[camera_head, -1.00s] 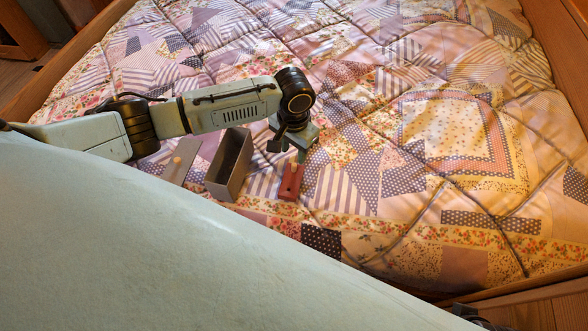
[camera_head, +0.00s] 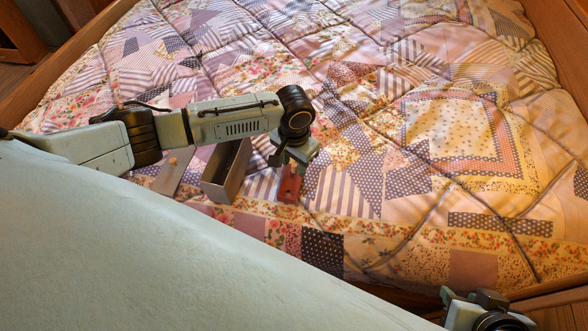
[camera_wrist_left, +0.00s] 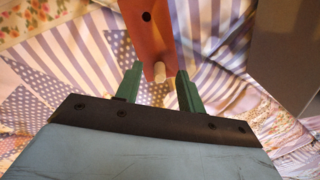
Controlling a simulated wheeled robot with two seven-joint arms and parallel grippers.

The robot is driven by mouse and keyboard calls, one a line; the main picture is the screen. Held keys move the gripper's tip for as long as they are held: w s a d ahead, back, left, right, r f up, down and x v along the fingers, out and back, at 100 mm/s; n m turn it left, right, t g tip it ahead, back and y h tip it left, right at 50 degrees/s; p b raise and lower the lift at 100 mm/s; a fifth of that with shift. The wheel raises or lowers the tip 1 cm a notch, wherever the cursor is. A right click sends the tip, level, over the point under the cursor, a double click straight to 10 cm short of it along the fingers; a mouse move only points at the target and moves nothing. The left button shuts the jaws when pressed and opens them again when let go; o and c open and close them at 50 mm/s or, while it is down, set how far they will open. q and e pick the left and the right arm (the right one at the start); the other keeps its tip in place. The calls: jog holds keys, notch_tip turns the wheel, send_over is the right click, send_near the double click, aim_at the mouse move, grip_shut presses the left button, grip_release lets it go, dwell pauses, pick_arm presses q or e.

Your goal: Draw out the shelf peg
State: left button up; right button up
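A reddish-brown block (camera_head: 290,184) lies on the quilt below my left gripper (camera_head: 293,162). In the left wrist view the block (camera_wrist_left: 150,30) has a dark round hole, and a pale wooden shelf peg (camera_wrist_left: 159,72) sticks out of its near end. The two green fingers of my left gripper (camera_wrist_left: 160,76) are open, one on each side of the peg, with a gap on both sides. My right gripper (camera_head: 484,301) is partly in view at the bottom right corner, with its fingers not clear.
An open grey box (camera_head: 224,186) stands just left of the block. A flat grey panel (camera_head: 171,176) with a small pale knob lies left of it. The quilt (camera_head: 400,240) to the right is clear. A wooden bed frame (camera_head: 560,45) edges the bed.

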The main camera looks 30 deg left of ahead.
pick_arm(q)
jog(key=shift+c, duration=0.3)
grip_shut()
jog(key=shift+r, duration=0.1)
